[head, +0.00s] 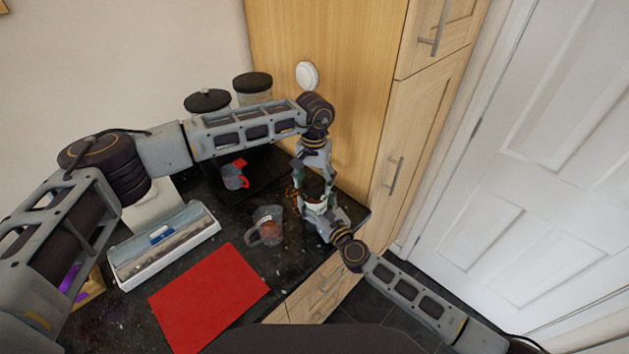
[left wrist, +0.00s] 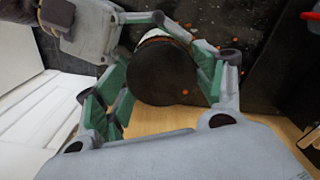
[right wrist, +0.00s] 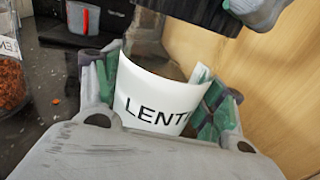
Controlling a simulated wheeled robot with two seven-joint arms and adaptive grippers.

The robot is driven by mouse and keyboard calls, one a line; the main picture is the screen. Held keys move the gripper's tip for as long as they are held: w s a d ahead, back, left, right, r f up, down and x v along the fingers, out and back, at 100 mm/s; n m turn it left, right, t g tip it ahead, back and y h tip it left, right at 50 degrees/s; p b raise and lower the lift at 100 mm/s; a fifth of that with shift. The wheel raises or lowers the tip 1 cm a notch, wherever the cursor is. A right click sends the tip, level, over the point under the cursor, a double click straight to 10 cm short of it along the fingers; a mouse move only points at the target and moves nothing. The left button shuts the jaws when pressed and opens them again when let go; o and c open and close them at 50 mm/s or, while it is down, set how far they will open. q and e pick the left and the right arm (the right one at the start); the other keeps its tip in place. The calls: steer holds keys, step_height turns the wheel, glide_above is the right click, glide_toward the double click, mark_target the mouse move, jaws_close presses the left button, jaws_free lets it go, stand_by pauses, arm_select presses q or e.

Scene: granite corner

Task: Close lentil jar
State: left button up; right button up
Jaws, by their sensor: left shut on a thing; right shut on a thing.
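The lentil jar, clear with a white label reading "LENT" (right wrist: 150,105), stands between the fingers of my right gripper (right wrist: 155,100), which is shut on it. In the head view my right gripper (head: 318,203) is near the counter's right end. My left gripper (left wrist: 160,85) is shut on the round dark lid (left wrist: 165,75), above the jar. The lid also shows at the top of the right wrist view (right wrist: 185,10), over the jar and shifted right, with a gap visible below it. In the head view my left arm mostly hides the lid.
A red-handled cup (head: 235,177), red mat (head: 208,298), white tray (head: 165,245) and two dark-lidded jars (head: 207,100) (head: 252,84) stand around. A wooden cabinet (head: 345,110) rises close behind.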

arm_select(q)
steer(key=m, duration=0.6)
steer(key=shift+w+a, duration=0.15)
steer(key=shift+a, duration=0.05)
steer(key=o, duration=0.7)
steer(key=shift+r, duration=0.15)
steer(key=shift+r, duration=2.1)
steer(key=shift+c, duration=0.4)
